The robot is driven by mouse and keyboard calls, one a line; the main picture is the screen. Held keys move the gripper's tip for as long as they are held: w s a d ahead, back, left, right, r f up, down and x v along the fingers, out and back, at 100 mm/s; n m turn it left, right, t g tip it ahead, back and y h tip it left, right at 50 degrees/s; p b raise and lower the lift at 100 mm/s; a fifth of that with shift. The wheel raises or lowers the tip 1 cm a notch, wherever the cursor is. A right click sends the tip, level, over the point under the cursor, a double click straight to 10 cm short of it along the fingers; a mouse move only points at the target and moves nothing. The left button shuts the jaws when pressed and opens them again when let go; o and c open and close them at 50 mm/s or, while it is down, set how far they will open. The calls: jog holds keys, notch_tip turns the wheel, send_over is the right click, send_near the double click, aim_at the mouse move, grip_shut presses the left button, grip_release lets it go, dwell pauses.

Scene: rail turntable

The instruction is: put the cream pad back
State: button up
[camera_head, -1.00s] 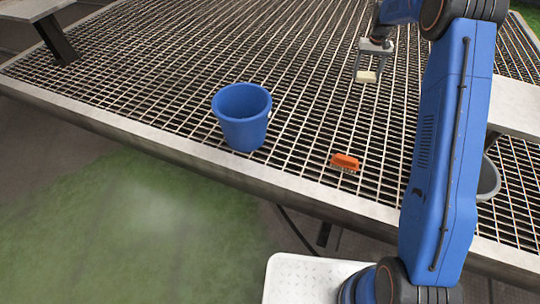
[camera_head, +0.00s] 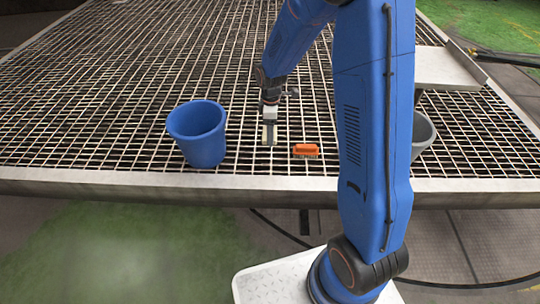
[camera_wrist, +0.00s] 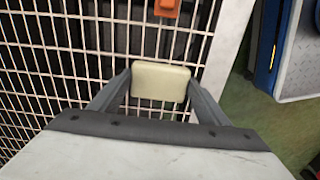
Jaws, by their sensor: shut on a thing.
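The cream pad (camera_wrist: 160,82) is held between the two fingers of my gripper (camera_wrist: 158,92) in the wrist view, with the grating behind it. In the head view my gripper (camera_head: 269,134) points down between the blue bucket and the orange brush, and the pad is a small pale patch there. The gripper is shut on the pad. I cannot tell exactly how far the pad is above the grating.
A blue bucket (camera_head: 198,136) stands on the metal grating (camera_head: 90,90) to the left of my gripper. An orange brush (camera_head: 306,150) lies just to the right; it also shows in the wrist view (camera_wrist: 167,7). A grey bucket (camera_head: 423,132) stands farther right, partly hidden by my arm.

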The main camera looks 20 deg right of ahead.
aim_at(271, 155)
jog(key=shift+s+d+f, duration=0.1)
jog(key=shift+s+f, duration=0.05)
jog(key=shift+f, duration=2.4)
jog(key=shift+s+f, duration=0.15)
jog(key=shift+f, duration=2.35)
jog(key=shift+f, duration=0.1)
jog(key=o, duration=0.9)
